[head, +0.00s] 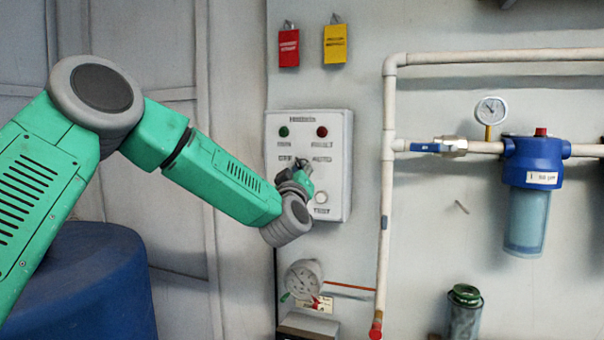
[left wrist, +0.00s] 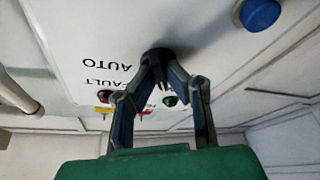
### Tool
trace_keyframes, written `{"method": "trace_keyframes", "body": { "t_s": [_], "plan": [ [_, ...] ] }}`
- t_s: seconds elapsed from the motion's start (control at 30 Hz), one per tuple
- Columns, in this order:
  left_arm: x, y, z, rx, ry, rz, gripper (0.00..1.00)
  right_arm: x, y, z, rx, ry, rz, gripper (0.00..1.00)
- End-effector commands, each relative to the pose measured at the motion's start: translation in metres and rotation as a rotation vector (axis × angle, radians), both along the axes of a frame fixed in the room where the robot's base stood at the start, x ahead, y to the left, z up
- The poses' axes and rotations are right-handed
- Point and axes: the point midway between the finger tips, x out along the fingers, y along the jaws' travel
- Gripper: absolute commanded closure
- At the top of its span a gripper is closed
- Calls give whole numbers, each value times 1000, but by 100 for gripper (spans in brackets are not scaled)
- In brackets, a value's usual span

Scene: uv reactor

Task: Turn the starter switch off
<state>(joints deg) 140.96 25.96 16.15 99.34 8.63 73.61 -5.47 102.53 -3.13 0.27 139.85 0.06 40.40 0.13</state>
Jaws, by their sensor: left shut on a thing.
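The starter switch is a dark knob (left wrist: 157,54) on a white control panel (head: 336,150), which also shows upside down in the left wrist view (left wrist: 92,28). Lettering reading AUTO is beside the knob there. My left gripper (head: 302,168) is at the panel, below the green lamp (head: 283,131) and red lamp (head: 321,131). In the left wrist view its two fingers (left wrist: 158,70) close together on the knob. The fingertips cover part of the knob, and its exact turn position is hard to read. My right gripper is not in view.
A blue drum (head: 80,285) stands at lower left.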

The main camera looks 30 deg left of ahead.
Motion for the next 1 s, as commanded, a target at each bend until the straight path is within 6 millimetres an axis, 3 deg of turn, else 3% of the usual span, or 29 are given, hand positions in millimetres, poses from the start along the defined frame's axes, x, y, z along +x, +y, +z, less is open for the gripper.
{"method": "trace_keyframes", "body": {
  "t_s": [0.03,0.2,0.27,0.3,0.67,1.0],
  "plan": [
    [-1,3,9,0,-20,8,100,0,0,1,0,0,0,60],
    [-1,3,9,0,-21,7,100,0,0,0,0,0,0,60],
    [-1,3,9,0,-20,7,73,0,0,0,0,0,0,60],
    [-1,3,8,0,-18,6,71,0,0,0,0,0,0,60],
    [-2,-1,1,1,-6,2,71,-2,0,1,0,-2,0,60],
    [-56,-26,-20,1,-5,2,71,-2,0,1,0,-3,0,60]
  ]
}}
